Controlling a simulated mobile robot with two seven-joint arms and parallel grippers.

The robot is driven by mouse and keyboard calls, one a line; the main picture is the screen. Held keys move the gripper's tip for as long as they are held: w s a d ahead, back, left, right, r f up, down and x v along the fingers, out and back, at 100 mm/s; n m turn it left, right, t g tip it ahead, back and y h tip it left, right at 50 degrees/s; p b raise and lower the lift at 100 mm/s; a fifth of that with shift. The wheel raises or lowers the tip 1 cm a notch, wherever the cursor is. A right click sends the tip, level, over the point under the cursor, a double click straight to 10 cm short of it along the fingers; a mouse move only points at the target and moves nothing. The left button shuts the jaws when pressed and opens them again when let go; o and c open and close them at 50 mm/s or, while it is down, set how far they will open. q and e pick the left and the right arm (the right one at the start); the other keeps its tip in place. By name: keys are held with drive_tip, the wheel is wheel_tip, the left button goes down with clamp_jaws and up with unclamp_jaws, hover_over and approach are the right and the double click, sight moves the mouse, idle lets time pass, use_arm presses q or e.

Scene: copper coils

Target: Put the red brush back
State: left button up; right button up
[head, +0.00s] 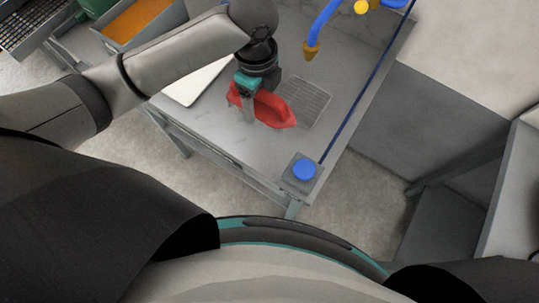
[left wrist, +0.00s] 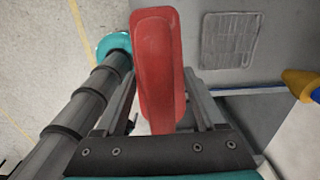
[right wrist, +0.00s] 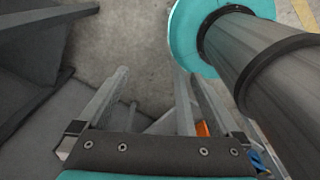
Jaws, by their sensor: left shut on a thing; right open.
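The red brush (head: 272,112) is in my left gripper (head: 248,112), over the grey table (head: 215,130). In the left wrist view the red brush (left wrist: 158,60) lies between the two fingers of my left gripper (left wrist: 160,100), its long body pointing away from the palm. Its bristles are not visible. In the right wrist view my right gripper (right wrist: 150,95) is open and empty, above the floor. It does not show in the head view.
A grated drain (head: 303,100) is set in the table beside the brush. A white board (head: 195,82) lies left of the gripper.

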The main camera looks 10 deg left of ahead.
use_arm(q)
drive_tip(key=shift+s+f, duration=0.1)
drive_tip(key=shift+s, duration=0.1)
wheel_tip(320, 180, down, 15)
drive_tip(key=shift+a+f+b, duration=0.1)
drive_tip(key=shift+b, duration=0.95)
drive_tip(key=shift+f, duration=0.45)
drive_tip(key=shift+f+b, duration=0.4)
drive_tip(key=shift+f, duration=1.3)
use_arm(e)
drive_tip(key=shift+a+f, duration=0.15)
drive_tip(key=shift+f, duration=0.65)
drive_tip(key=shift+a+f, duration=0.1)
drive_tip(key=shift+f, duration=0.65)
use_arm(q)
drive_tip(key=shift+f, duration=0.15)
drive_tip(key=o, duration=1.3)
use_arm(e)
drive_tip(key=shift+f, duration=0.1)
